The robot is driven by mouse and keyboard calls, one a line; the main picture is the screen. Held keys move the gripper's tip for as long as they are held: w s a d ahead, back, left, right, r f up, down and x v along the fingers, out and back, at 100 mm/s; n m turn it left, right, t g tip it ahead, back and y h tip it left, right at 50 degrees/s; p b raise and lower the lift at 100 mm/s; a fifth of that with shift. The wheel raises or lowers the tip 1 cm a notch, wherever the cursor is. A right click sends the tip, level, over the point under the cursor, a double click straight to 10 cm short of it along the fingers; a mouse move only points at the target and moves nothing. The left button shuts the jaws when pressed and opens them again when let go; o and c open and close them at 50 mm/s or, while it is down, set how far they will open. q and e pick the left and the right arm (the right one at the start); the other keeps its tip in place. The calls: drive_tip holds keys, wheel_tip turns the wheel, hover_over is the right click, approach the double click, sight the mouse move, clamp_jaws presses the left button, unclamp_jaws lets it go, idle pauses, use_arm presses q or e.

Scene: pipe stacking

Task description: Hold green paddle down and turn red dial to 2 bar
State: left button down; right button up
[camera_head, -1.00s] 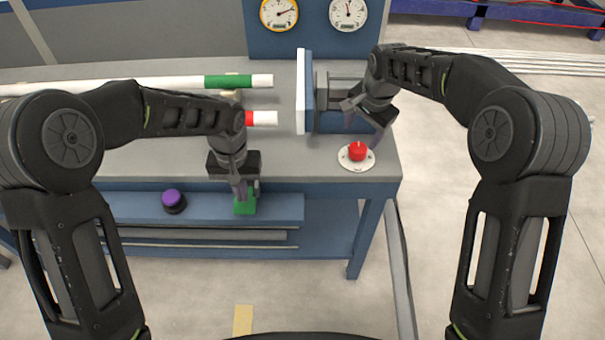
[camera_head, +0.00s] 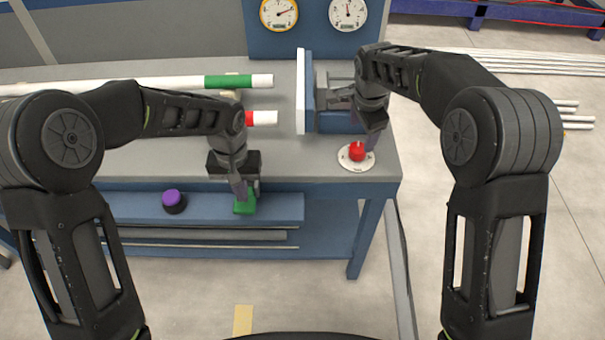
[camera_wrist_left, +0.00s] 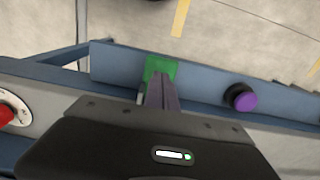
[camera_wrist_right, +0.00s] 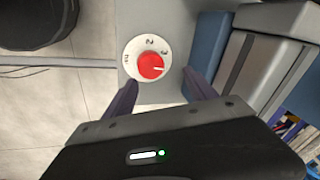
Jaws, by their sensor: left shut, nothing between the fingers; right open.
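The green paddle (camera_head: 243,208) is on the front of the bench's blue lower rail. My left gripper (camera_head: 243,192) is shut and empty, pointing down with its fingertips at the paddle and seeming to touch it. The left wrist view shows the fingertips over the green paddle (camera_wrist_left: 160,66). The red dial (camera_head: 357,152) sits on a round white numbered plate at the bench's right front corner. My right gripper (camera_head: 367,140) is open just above the dial. In the right wrist view its fingers stand on either side below the dial (camera_wrist_right: 151,66), whose white mark points right, below the 3.
A purple-topped black button (camera_head: 173,200) is left of the paddle on the same rail. Two gauges (camera_head: 279,13) (camera_head: 347,13) hang on the blue back panel. White pipes with green and red bands (camera_head: 228,82) lie on the bench, facing a white-and-blue clamp block (camera_head: 303,92).

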sight(359, 146)
drive_tip(key=m, duration=0.3)
drive_tip(key=shift+m+h, duration=0.3)
drive_tip(key=shift+h, duration=0.1)
drive_tip(key=shift+f, duration=0.15)
drive_tip(key=shift+a+f, duration=0.15)
drive_tip(key=shift+f, duration=1.7)
